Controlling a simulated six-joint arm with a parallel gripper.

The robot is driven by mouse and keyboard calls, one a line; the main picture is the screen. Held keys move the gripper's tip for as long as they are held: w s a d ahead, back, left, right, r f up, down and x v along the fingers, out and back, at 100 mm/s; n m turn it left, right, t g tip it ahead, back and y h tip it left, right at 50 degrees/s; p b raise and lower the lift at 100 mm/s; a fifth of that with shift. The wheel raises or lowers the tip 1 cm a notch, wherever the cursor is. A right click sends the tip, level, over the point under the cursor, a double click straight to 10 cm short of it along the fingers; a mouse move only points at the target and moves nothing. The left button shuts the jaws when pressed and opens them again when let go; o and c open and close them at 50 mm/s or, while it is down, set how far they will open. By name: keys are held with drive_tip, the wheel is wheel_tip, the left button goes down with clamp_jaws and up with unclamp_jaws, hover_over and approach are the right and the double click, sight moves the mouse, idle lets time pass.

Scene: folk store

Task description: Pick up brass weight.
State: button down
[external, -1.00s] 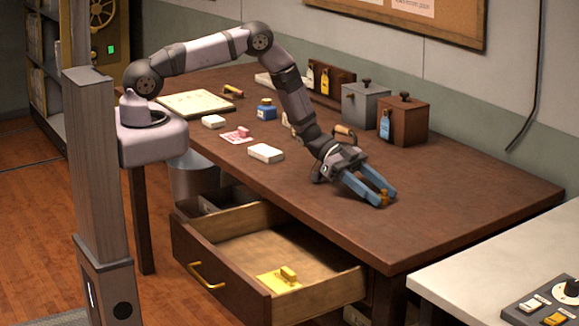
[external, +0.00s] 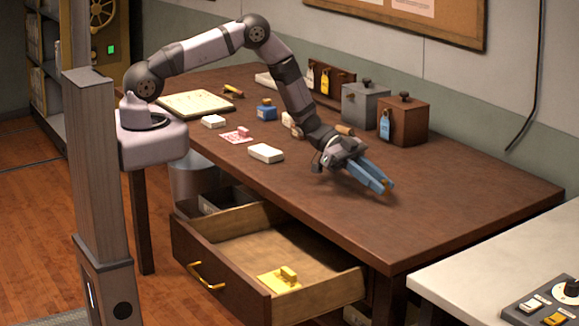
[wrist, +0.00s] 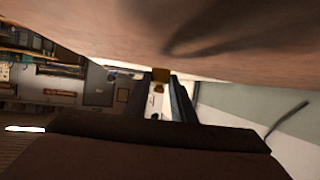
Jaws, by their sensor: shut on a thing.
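The brass weight (external: 387,185) is a small gold-brown piece, mostly hidden between the blue fingertips in the external view. In the wrist view the brass weight (wrist: 159,76) shows as a small golden block between the dark finger ends. My gripper (external: 385,186) is shut on it, low over the right part of the brown desk (external: 440,215). It also shows in the wrist view (wrist: 160,82). The weight looks slightly above the desk top, but the exact gap is hard to tell.
An open drawer (external: 215,245) holds a yellow pad with a yellow block (external: 287,273). White boxes, such as one (external: 266,153), and a blue ink bottle (external: 266,109) stand left of my gripper. A brown canister (external: 404,122) and grey canister (external: 362,103) stand behind. The desk's right end is clear.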

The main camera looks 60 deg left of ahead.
wheel_tip(320, 180, up, 8)
drive_tip(key=b, duration=0.1)
drive_tip(key=shift+f+b, duration=0.2)
drive_tip(key=shift+b, duration=0.1)
